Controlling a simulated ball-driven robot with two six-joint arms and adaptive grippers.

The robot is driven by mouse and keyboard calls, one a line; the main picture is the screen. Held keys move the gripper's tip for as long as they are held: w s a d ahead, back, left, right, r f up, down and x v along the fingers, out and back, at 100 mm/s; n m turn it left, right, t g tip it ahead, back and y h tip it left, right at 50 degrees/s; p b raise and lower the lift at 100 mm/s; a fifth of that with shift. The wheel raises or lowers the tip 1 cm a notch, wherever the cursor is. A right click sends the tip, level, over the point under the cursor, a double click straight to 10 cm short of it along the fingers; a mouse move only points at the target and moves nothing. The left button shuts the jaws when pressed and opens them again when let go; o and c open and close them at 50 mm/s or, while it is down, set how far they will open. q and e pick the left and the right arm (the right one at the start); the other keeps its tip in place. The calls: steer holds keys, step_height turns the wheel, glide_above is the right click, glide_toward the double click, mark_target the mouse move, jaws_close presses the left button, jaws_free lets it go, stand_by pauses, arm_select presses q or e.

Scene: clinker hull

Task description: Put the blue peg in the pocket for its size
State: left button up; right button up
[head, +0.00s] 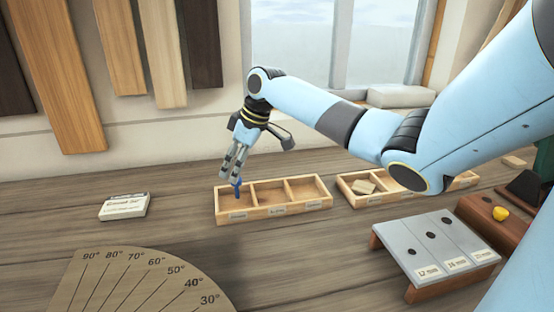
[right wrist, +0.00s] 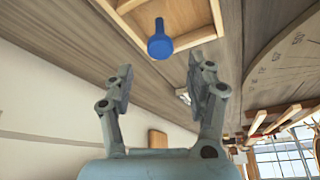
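The blue peg (head: 238,189) is at the left pocket of the three-pocket wooden tray (head: 275,211). In the right wrist view the peg (right wrist: 159,42) shows with its wide end toward the camera, over the pocket floor. I cannot tell whether it touches the floor. My right gripper (head: 234,174) points down just above the peg. Its fingers are spread in the right wrist view (right wrist: 165,70), and the peg is beyond the tips, clear of both. The tray's front labels are too small to read. My left gripper is out of view.
A second wooden tray (head: 346,193) with light wooden pieces stands to the right. A grey plate with holes (head: 437,250) and a yellow knob (head: 500,214) are at the right. A white card block (head: 124,206) and an angle board (head: 135,285) lie left. Bench between them is free.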

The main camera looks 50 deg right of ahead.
steer(key=v, duration=1.2)
stand_by(0.4)
